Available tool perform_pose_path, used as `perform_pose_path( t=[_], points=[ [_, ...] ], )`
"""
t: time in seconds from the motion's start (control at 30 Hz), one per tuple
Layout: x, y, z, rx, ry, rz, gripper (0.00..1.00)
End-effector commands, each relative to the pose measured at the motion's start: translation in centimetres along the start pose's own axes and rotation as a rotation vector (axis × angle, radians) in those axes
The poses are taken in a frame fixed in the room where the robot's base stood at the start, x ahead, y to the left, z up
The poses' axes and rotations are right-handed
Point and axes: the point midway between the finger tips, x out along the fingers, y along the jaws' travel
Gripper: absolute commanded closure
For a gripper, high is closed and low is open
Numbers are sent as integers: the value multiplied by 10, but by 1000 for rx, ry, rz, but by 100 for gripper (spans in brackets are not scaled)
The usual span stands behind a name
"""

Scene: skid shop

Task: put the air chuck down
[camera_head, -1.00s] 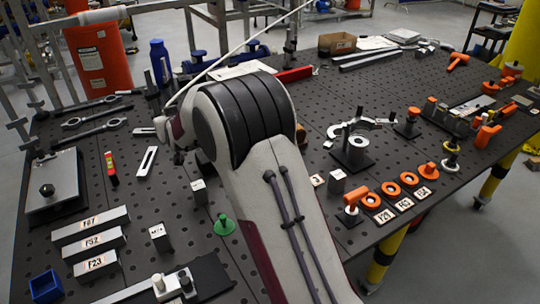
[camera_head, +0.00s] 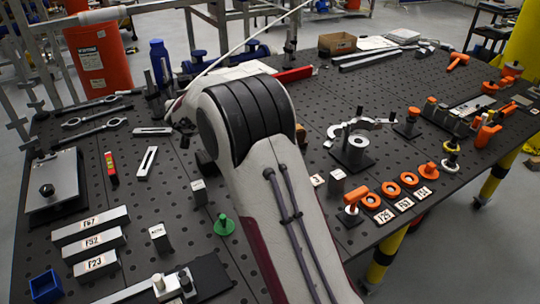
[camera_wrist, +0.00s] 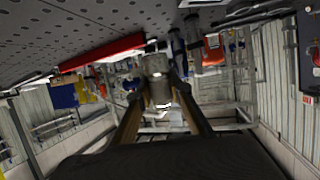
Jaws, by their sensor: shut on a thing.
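The air chuck appears to be the grey metal cylinder (camera_wrist: 157,68) between the fingers of my gripper (camera_wrist: 158,90) in the wrist view. My gripper is shut on it, with a finger on each side. The wrist view is tipped, with the dark perforated table top (camera_wrist: 75,28) at the upper left. I cannot tell whether the cylinder touches the table. In the head view my arm hides the gripper and the held piece. My wrist is over the far left part of the table.
A red bar (camera_head: 293,75) lies near the table's back edge and shows in the wrist view (camera_wrist: 102,52). A blue bottle (camera_head: 159,62) stands at the back left. Wrenches (camera_head: 90,132) lie at left. A green cone (camera_head: 224,225) stands left of my arm.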

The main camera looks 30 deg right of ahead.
Motion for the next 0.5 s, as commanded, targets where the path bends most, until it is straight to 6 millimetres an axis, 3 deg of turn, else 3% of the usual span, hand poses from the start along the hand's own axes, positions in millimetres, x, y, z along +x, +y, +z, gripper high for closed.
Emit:
perform_pose_path(
  t=[0.5],
  points=[
    [9, 49, -16, 66, 1, 159, 100]
  ],
)
